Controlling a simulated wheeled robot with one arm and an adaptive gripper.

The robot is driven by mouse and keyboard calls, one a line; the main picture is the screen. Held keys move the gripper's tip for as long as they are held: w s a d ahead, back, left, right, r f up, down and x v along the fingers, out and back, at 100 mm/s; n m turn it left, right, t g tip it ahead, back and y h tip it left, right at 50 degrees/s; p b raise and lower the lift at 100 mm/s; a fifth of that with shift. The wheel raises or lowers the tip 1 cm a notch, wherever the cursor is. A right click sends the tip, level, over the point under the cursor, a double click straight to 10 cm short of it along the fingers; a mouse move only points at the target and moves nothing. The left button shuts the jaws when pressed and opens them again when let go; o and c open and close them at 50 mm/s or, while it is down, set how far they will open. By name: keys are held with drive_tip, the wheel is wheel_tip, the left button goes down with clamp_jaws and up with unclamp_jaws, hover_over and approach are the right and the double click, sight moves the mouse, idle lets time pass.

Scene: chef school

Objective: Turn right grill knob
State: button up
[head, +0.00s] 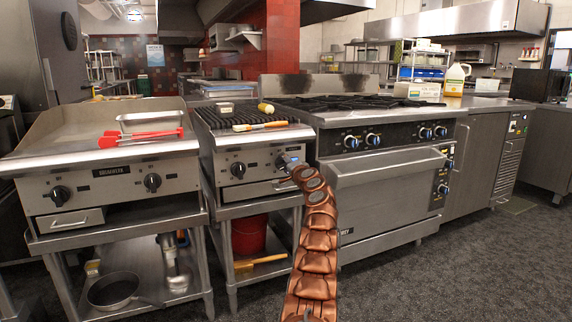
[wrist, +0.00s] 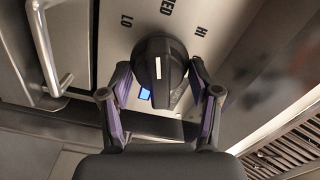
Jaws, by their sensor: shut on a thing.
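The right grill knob (wrist: 158,62) is black, with a white mark, and sits on the steel front panel of the grill. In the wrist view my gripper (wrist: 160,78) has one finger on each side of the knob, shut on it. Panel lettering, including "LO" and "HI", shows around the knob. In the head view the grill (head: 262,138) is the middle unit, and my gripper (head: 291,162) is at the right end of its panel, partly hiding the right knob. The left grill knob (head: 238,169) is free.
A griddle (head: 75,137) with red-handled tongs (head: 140,136) stands left. A range (head: 388,165) with an oven stands right, close to my arm. A brush with a wooden handle (head: 260,126) lies on the grill's front edge. A drawer handle (wrist: 45,50) is near my gripper in the wrist view.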

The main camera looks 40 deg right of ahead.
drive_tip(key=shift+m, duration=0.9)
drive_tip(key=shift+f, duration=0.1)
drive_tip(key=o, duration=0.8)
drive_tip(key=shift+s+a, duration=0.15)
drive_tip(key=shift+v, duration=3.55)
drive_tip(key=shift+s, duration=0.1)
